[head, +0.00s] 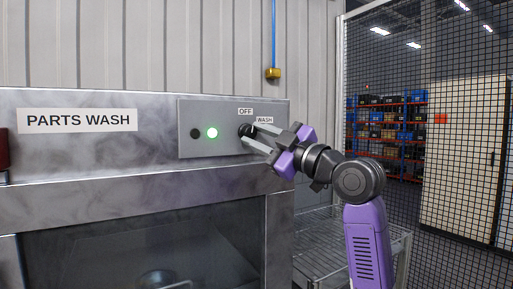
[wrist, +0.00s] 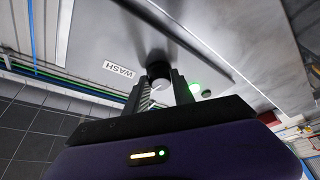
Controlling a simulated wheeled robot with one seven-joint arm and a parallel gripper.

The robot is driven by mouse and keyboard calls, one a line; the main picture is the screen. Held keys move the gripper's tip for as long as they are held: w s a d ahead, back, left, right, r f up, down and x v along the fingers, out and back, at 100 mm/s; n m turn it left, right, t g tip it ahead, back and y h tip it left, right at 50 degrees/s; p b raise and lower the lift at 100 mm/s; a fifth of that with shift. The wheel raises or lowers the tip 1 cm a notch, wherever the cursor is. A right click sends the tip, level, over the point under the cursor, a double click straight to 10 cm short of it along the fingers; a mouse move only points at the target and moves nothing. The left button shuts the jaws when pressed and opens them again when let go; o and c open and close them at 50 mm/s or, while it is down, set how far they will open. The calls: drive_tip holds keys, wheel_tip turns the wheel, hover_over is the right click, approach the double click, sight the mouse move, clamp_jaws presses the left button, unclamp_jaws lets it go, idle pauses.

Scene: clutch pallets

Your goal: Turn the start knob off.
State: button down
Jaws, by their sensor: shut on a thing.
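The start knob (head: 243,130) is a small black knob on the grey control panel (head: 222,144) of the parts wash machine. The OFF label (head: 245,112) is above it and the WASH label (head: 264,120) is to its upper right. My gripper (head: 249,136) reaches in from the right and is shut on the knob. In the wrist view the knob (wrist: 159,73) sits between the two fingers (wrist: 160,92), with the WASH label (wrist: 119,70) to its left. The knob's pointer is hidden, so I cannot tell its setting. A green lamp (head: 212,133) on the panel is lit.
A dark round button or lamp (head: 195,133) sits left of the green lamp. The machine's window (head: 140,245) is below the panel. A wire rack (head: 318,240) stands to the right, before a mesh fence (head: 400,130). A blue hose (head: 274,35) hangs on the wall.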

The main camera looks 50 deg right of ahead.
drive_tip(key=shift+n+g+y+b, duration=0.4)
drive_tip(key=shift+n+y+b, duration=0.1)
drive_tip(key=shift+n, duration=0.9)
drive_tip(key=shift+r, duration=0.1)
drive_tip(key=c, duration=1.1)
unclamp_jaws()
drive_tip(key=b+v, duration=0.1)
drive_tip(key=v, duration=0.7)
drive_tip(key=shift+b, duration=0.35)
drive_tip(key=shift+w+r, duration=0.1)
